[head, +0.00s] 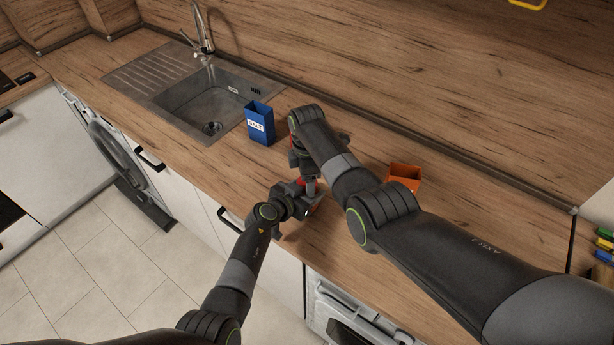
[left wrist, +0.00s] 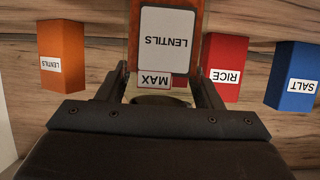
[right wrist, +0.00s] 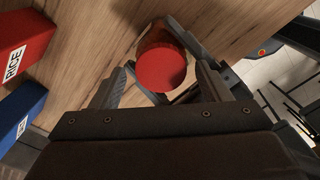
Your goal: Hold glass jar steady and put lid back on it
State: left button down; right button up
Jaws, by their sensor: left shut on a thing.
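The glass jar (left wrist: 137,95), with orange contents and a LENTILS label (left wrist: 165,40), stands between the fingers of my left gripper (left wrist: 165,95), which is shut on it. In the head view my left gripper (head: 309,197) is low at the counter's front, and my arms hide most of the jar. The round red lid (right wrist: 162,68) is between the fingertips of my right gripper (right wrist: 163,68), above the counter. Gaps show on both sides of the lid, so this gripper looks open. I cannot tell whether the lid is seated on the jar.
A blue SALT box (head: 259,124) stands near the sink (head: 205,100). A red RICE box (left wrist: 222,65) is beside it, mostly hidden by my right arm in the head view. An orange LENTILS box (head: 405,177) stands to the right.

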jog(key=shift+s+f, duration=0.1)
jog(key=shift+r, duration=2.3)
jog(key=shift+c, duration=0.4)
jog(key=n, duration=0.1)
jog(key=r+n, duration=0.1)
jog(key=n, duration=0.2)
jog(key=shift+r, duration=0.3)
jog(key=n, duration=0.2)
jog(key=r+n, duration=0.1)
jog(key=n, duration=0.1)
jog(key=shift+r+n, duration=0.2)
jog(key=shift+n, duration=0.1)
jog(key=shift+f, duration=0.15)
jog(key=shift+f, duration=3.85)
